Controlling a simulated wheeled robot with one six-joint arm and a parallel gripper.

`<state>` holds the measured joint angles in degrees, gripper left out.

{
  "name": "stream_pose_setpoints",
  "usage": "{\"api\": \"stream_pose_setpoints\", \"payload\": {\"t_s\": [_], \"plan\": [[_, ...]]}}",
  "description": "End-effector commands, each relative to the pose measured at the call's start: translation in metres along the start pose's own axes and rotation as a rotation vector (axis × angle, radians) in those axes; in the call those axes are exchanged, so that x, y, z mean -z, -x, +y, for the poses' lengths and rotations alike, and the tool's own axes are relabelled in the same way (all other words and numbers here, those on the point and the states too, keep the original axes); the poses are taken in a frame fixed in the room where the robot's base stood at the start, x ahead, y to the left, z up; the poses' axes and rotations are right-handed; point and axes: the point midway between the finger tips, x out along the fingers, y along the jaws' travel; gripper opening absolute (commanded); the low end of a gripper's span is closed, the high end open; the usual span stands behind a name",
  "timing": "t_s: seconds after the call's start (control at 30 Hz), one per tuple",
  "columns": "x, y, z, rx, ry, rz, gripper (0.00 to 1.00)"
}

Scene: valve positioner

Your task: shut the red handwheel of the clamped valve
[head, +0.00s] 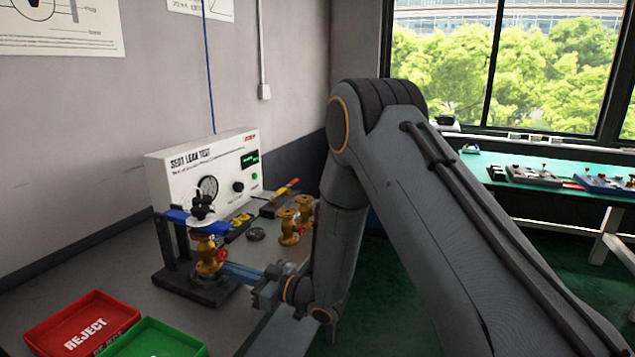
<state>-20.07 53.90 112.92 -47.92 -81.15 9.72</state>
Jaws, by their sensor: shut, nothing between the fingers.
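The brass valve (205,252) stands upright in a dark clamp stand with a blue bar (191,219) across its top. A small red part, which looks like the red handwheel (221,255), shows on the valve's right side. It is too small to tell its turn position. My gripper (228,268) comes in from the right, with its bluish fingers pointing left at the valve. It is shut and empty. The fingertips are close to the handwheel's lower right; I cannot tell whether they touch it.
A white seat leak test box (178,172) with a gauge stands behind the valve. Other brass valves (289,226) stand to the right, near my arm. A red reject tray (82,322) and a green tray (152,340) lie at the front left. A green bench (480,164) is beyond.

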Motion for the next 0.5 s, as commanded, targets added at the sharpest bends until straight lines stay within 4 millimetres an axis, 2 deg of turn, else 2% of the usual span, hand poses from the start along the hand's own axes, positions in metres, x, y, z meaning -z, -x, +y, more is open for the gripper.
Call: {"api": "stream_pose_setpoints", "payload": {"t_s": [0.5], "plan": [[0.000, 0.053, 0.000, -0.001, -0.001, -0.002, 0.00]]}}
